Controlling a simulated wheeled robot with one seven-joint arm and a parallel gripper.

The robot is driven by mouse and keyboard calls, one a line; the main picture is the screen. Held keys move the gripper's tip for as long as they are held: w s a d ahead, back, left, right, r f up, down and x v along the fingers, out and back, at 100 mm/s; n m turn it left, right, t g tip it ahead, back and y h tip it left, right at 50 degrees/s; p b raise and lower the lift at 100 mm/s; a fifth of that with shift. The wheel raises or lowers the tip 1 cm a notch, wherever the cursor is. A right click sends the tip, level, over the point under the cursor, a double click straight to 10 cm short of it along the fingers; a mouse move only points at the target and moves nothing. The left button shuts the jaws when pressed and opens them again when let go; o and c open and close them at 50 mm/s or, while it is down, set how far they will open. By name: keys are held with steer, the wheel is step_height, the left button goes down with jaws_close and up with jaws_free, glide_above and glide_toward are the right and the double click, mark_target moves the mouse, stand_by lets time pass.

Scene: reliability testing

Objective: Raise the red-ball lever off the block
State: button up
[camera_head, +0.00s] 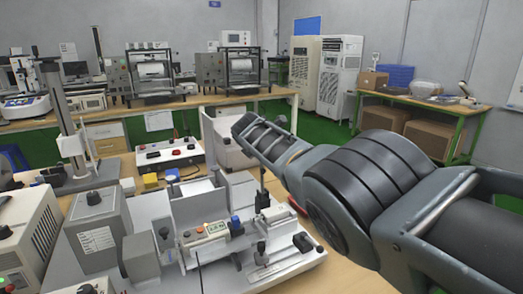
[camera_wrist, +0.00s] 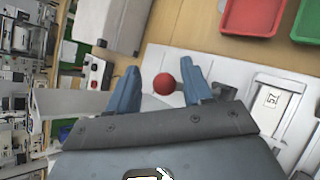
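The red ball (camera_wrist: 164,85) of the lever shows in the wrist view, between the two blue fingers of my gripper (camera_wrist: 161,80). The fingers are open, with a gap on each side of the ball, wider on the left. A short dark stem shows at the ball's right side; the rest of the lever is hidden behind the right finger. A pale block or plate (camera_wrist: 230,75) lies below and around it. In the head view my arm reaches in from the right, and the ball and fingertips cannot be made out there.
A red tray (camera_wrist: 252,28) and a green tray (camera_wrist: 307,22) lie near the fixture in the wrist view. In the head view a test fixture (camera_head: 205,215) stands on the wooden table, with a grey box (camera_head: 97,235) on its left and a button box (camera_head: 170,153) behind.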

steer(key=shift+s+a+f, duration=0.1)
steer(key=shift+a, duration=0.1)
steer(key=r+p, duration=0.1)
steer(key=p, duration=0.2)
steer(key=shift+s+r, duration=0.1)
steer(key=shift+s, duration=0.25)
steer(key=p+v, duration=0.3)
steer(key=v, duration=0.3)
steer(key=shift+s, duration=0.3)
